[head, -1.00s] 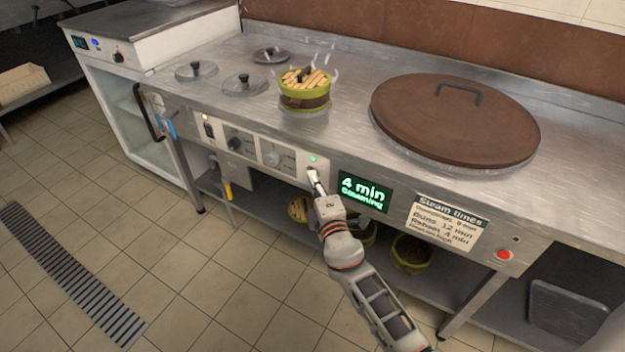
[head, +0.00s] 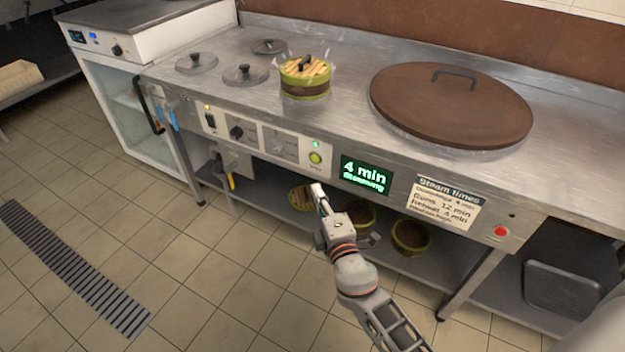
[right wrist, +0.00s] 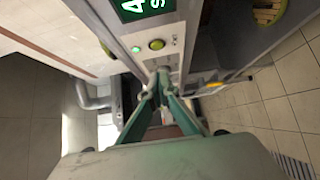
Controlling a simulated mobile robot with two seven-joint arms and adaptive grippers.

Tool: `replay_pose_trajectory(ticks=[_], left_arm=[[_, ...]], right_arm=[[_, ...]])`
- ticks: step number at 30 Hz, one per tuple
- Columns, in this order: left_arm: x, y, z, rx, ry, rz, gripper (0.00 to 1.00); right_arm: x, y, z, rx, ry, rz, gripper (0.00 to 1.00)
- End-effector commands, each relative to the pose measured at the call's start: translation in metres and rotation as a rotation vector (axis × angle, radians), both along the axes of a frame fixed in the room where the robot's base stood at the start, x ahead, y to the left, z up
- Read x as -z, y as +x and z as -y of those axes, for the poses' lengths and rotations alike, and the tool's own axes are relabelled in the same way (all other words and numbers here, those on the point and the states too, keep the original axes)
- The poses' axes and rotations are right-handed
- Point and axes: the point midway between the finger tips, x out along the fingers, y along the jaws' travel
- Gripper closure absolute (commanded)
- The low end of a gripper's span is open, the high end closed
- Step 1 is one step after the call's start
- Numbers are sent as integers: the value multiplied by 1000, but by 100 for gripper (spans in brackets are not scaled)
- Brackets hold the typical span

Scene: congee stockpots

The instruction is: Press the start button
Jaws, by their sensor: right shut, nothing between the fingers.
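The start button (head: 316,158) is a round yellow-green button on the front panel, just below a small lit green lamp (head: 315,144). It also shows in the right wrist view (right wrist: 157,45). The display (head: 365,174) beside it reads "4 min Steaming" in green. My right gripper (head: 317,188) is shut and empty. In the head view its tip is below the button and apart from it. In the right wrist view the fingertips (right wrist: 162,72) are also short of the button. My left gripper is not in view.
A bamboo steamer (head: 305,80) stands on the counter, left of a large brown lid (head: 452,105). A red button (head: 501,231) is at the panel's right. Steamer baskets (head: 410,237) sit on the shelf below. Floor in front is clear.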

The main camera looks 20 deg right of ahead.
Motion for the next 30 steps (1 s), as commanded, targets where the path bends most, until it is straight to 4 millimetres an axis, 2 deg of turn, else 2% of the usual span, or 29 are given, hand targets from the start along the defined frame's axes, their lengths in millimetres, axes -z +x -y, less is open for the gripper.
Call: replay_pose_trajectory(ticks=[3, 7, 30], left_arm=[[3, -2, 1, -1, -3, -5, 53], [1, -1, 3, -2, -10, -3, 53], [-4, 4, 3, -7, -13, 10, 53]], right_arm=[[2, -16, -2, 0, -1, -3, 100], [1, -23, -3, 0, -1, -1, 100], [-1, -24, -4, -1, 1, 1, 100]])
